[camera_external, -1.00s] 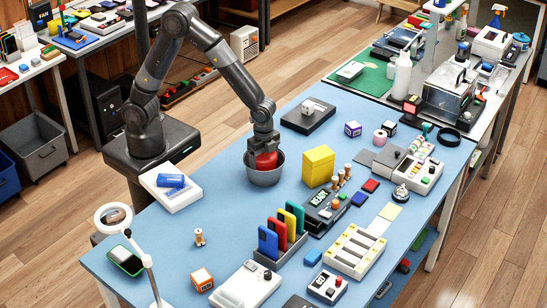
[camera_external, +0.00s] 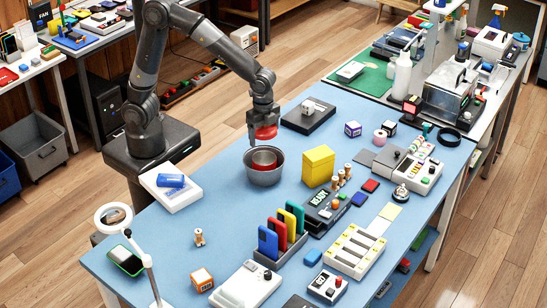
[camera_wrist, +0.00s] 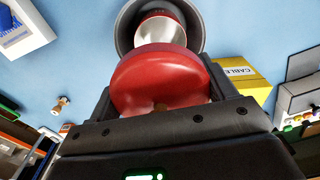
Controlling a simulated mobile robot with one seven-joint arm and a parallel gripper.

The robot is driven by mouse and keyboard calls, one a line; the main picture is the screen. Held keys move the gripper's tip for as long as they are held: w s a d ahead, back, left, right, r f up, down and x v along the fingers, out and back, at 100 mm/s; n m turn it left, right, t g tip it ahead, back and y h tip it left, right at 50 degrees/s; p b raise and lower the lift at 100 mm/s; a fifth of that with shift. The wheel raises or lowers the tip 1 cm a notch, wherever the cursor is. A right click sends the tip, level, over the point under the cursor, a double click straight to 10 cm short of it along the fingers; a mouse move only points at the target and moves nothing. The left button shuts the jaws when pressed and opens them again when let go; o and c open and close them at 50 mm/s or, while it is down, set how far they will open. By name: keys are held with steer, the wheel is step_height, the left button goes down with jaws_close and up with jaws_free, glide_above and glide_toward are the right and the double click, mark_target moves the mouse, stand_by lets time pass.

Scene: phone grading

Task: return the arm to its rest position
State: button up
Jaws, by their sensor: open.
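My gripper (camera_external: 264,134) hangs above the dark grey bowl (camera_external: 250,177), clear of its rim. In the wrist view the two black fingers of my gripper (camera_wrist: 162,98) stand apart, with a rounded red piece (camera_wrist: 155,75) between them. I cannot tell whether this piece is loose or part of the gripper. The bowl also shows in the wrist view (camera_wrist: 127,25). Inside it is a silvery cup-like thing (camera_wrist: 160,33) with red on it. My arm is bent and reaches from its base at the left over the table.
The blue table (camera_external: 225,225) carries a yellow box (camera_external: 318,165) right of the bowl and a rack of coloured phones (camera_external: 283,240) in front. A white tray (camera_external: 172,195) with a blue item lies at left. A ring lamp (camera_external: 112,216) rises at the front left.

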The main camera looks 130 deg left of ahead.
steer(key=w+d+r+n+t, duration=0.1)
steer(key=w+d+n+t, duration=0.15)
steer(key=w, duration=0.75)
steer(key=s+d+r+t, duration=0.1)
steer(key=s+d+r, duration=0.3)
steer(key=s+r, duration=0.3)
steer(key=s+d+r+t, duration=0.1)
steer(key=s+d+r, duration=0.4)
steer(key=s, duration=0.3)
steer(key=s+d, duration=0.2)
steer(key=s, duration=0.6)
steer(key=s+d+t, duration=0.1)
steer(key=s+d, duration=0.1)
steer(key=s, duration=0.6)
steer(key=shift+d+r, duration=0.2)
steer(key=shift+d, duration=0.05)
steer(key=shift+w, duration=0.1)
